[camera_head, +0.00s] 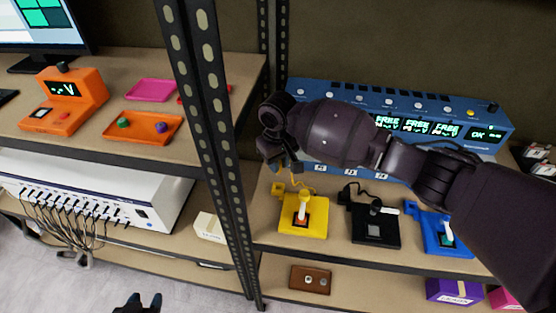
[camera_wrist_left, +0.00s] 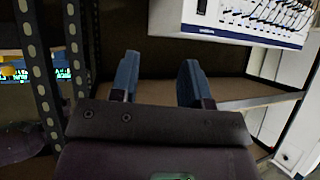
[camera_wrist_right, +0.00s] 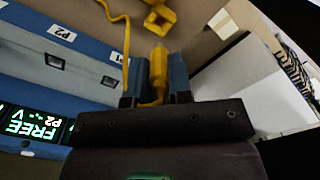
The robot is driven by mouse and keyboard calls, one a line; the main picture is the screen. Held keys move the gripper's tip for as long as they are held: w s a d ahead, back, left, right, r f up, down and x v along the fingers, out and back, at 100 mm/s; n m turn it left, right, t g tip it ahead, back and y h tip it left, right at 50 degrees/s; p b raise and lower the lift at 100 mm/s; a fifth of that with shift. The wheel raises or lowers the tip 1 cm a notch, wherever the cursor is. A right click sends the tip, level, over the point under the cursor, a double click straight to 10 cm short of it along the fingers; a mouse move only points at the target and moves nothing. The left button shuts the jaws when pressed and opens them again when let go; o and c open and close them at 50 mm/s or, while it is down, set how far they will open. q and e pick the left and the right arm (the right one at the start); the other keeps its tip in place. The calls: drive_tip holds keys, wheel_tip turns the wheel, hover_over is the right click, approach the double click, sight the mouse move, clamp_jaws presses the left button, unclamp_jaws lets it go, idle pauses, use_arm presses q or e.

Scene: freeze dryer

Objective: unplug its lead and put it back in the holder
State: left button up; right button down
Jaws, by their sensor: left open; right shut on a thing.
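My right gripper (camera_head: 284,166) is shut on the plug of a yellow lead (camera_wrist_right: 158,72) and holds it above the shelf, in front of the blue unit (camera_head: 470,135). The yellow cord (camera_wrist_right: 127,45) loops beside the fingers. A yellow holder (camera_wrist_right: 160,14) lies just beyond the plug's tip; in the head view, the yellow holder (camera_head: 278,188) sits at the back left of the yellow station (camera_head: 303,228). The plug appears apart from it. The unit's displays read FREE on several channels and OK at right. My left gripper (camera_wrist_left: 158,75) is open and empty, low at the left.
A black station (camera_head: 375,233) and a blue station (camera_head: 440,236) stand right of the yellow one. A perforated upright post (camera_head: 215,130) divides the shelves. At left are an orange meter (camera_head: 62,105) and a white unit (camera_head: 90,190) with several black leads.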

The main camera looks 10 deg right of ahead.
drive_tip(key=shift+f+b, duration=1.2)
drive_tip(key=shift+f, duration=0.6)
drive_tip(key=shift+f+b, duration=0.55)
drive_tip(key=shift+f, duration=0.3)
drive_tip(key=shift+f+b, duration=0.6)
drive_tip(key=shift+w+r+p, duration=0.15)
drive_tip(key=shift+r+p, duration=0.5)
drive_tip(key=shift+r, duration=0.4)
drive_tip(key=shift+s, duration=0.2)
drive_tip(key=shift+f, duration=0.2)
use_arm(q)
drive_tip(key=f, duration=0.4)
drive_tip(key=shift+s+d, duration=0.1)
drive_tip(key=shift+s, duration=0.1)
drive_tip(key=shift+w+r, duration=0.1)
drive_tip(key=shift+r, duration=0.2)
